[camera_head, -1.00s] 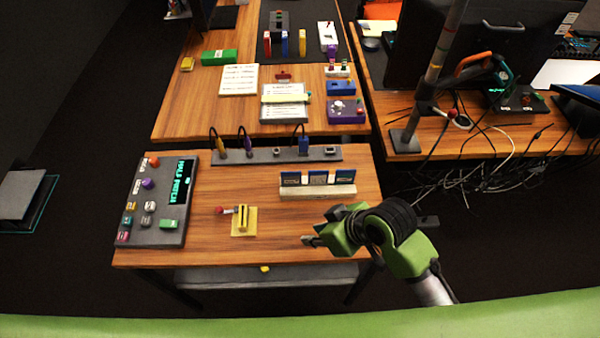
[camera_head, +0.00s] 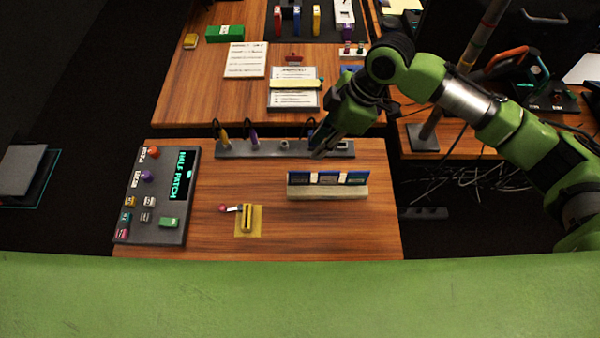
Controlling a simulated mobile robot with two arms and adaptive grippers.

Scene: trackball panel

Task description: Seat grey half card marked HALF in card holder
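A beige rack (camera_head: 327,193) stands on the near table and holds three small upright cards. The left card (camera_head: 299,178) looks dark; the middle card (camera_head: 328,177) and the right card (camera_head: 357,178) show blue and white. Their markings are too small to read, so I cannot tell which is HALF. A yellow block (camera_head: 248,219) with a dark slot and a red-knobbed lever stands left of the rack; it may be the card holder. My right gripper (camera_head: 319,152) is above and behind the rack, pointing down, apart from the cards. Its finger gap is unclear. My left gripper is out of view.
A grey socket bar (camera_head: 268,149) with plugs runs along the back of the near table, partly hidden by my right gripper. A grey panel (camera_head: 150,222) with knobs and a screen reading HALF PATCH lies at the left. The table front is clear.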

